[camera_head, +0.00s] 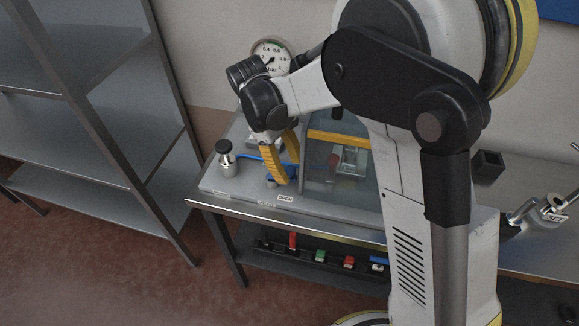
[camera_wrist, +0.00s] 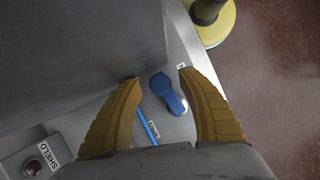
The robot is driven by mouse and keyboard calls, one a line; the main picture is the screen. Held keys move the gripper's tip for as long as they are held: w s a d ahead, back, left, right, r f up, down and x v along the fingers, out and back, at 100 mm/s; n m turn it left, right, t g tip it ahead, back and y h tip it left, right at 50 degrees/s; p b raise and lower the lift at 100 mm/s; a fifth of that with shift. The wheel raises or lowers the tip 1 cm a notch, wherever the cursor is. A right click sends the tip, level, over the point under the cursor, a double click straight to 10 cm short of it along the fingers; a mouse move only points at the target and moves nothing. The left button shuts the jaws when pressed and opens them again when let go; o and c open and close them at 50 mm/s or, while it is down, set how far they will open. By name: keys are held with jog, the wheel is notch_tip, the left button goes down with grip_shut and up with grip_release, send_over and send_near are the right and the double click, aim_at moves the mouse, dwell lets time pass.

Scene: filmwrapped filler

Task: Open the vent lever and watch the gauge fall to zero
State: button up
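The blue vent lever (camera_wrist: 168,93) lies between my gripper's fingertips (camera_wrist: 158,76) in the wrist view, with bare plate showing around it. My gripper (camera_head: 288,172) is open, its yellow fingers pointing down at the bench plate; no contact with the lever is visible. In the head view only a little blue shows by the fingertips. The pressure gauge (camera_head: 272,54) stands behind my wrist, its lower left partly covered; I cannot read the needle surely. An "OPEN" label (camera_head: 286,198) sits on the plate's front edge.
A transparent-fronted enclosure (camera_head: 341,160) stands close right of my gripper. A black-knobbed metal fitting (camera_head: 225,158) is to the left, with a blue line beside it. The bench's front edge (camera_head: 262,208) is near. Grey shelving (camera_head: 75,95) stands at left.

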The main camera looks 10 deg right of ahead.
jog(key=v, duration=1.2)
